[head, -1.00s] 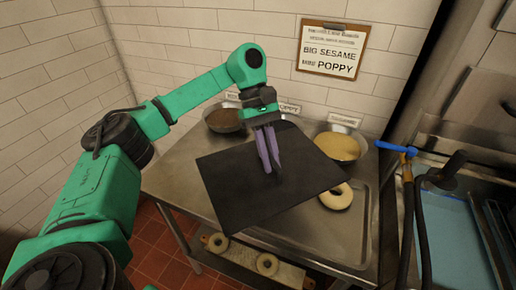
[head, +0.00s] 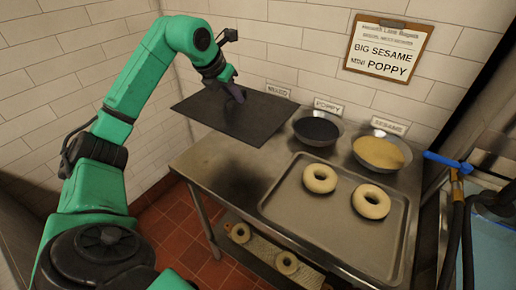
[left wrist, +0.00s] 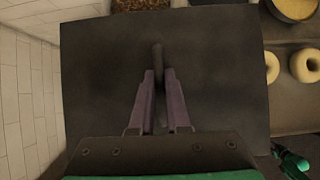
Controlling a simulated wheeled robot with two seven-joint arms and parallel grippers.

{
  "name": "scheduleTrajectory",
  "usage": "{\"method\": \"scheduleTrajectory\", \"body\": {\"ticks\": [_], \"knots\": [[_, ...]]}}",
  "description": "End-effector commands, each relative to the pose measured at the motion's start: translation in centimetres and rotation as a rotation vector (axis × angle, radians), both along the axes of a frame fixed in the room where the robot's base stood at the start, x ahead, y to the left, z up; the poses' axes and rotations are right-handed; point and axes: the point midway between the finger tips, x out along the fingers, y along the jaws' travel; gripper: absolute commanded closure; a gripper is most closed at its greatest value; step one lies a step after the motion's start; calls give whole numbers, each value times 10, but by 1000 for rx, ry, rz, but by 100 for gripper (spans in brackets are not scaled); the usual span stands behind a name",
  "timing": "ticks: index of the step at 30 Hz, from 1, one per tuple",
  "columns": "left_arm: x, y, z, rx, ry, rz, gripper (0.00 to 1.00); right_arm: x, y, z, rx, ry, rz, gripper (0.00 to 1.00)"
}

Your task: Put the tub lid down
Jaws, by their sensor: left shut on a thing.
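The tub lid (head: 225,122) is a flat, dark rectangular sheet with a raised handle. In the head view it is held above the left end of the steel table, with a shadow below it. My left gripper (head: 238,94) is shut on the lid's handle from above. In the left wrist view the lid (left wrist: 95,95) fills the middle, with the purple fingers (left wrist: 160,75) on either side of the handle. Its underside and part of the table are hidden. My right gripper is not in view.
A tray (head: 275,208) with two bagels (head: 320,178) lies on the table's right half. A poppy bowl (head: 317,130) and a sesame bowl (head: 380,152) stand behind it. The table's left part (head: 225,172) is bare. A blue-handled tap (head: 448,160) stands at the right.

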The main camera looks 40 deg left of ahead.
Motion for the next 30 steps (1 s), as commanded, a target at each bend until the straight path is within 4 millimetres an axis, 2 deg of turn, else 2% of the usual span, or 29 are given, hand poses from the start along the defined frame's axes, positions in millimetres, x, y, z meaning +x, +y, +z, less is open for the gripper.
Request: {"method": "scheduleTrajectory", "body": {"ticks": [1,3,9,12,21,27,28,29,30], "knots": [[-1,0,-22,3,10,-1,100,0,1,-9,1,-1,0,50],[-2,0,-47,1,12,-2,100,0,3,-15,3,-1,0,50],[-2,-1,-109,-2,8,-4,100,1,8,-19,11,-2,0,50],[-1,-1,-132,-3,5,-3,100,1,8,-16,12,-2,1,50],[-1,-1,-179,-4,3,-3,100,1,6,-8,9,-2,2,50],[0,0,-183,0,1,-4,100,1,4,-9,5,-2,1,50],[0,0,-183,0,2,-4,74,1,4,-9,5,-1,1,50],[0,0,-183,0,2,-4,63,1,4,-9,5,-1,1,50],[0,-1,-183,0,2,-4,56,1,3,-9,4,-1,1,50]]}}
